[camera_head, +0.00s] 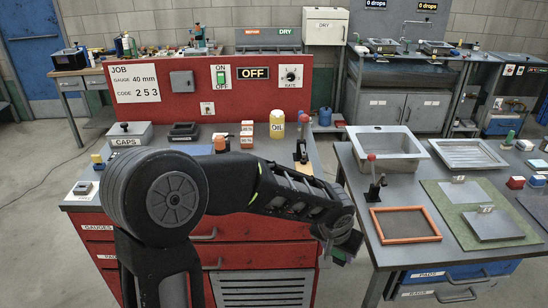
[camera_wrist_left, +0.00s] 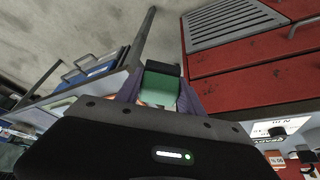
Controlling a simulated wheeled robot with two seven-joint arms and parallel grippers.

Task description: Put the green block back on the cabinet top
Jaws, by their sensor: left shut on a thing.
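My left gripper (camera_head: 340,247) hangs low in front of the right end of the red cabinet, below its top edge, near the gap to the grey table. It is shut on the green block, mostly hidden in the head view, with a small green part (camera_head: 339,257) showing under the gripper. In the left wrist view the green block (camera_wrist_left: 158,90) sits between the fingers (camera_wrist_left: 158,97), with a dark piece at its far end. The cabinet top (camera_head: 270,153) is grey and partly hidden by my left arm. My right gripper is not in view.
On the cabinet top stand a yellow oil bottle (camera_head: 277,124), small orange-white boxes (camera_head: 247,131), a caps box (camera_head: 130,133) and a lever (camera_head: 301,151). A red panel (camera_head: 215,75) rises behind. The grey table (camera_head: 390,258) at right holds a tray (camera_head: 405,224) and a red-knobbed lever (camera_head: 373,180).

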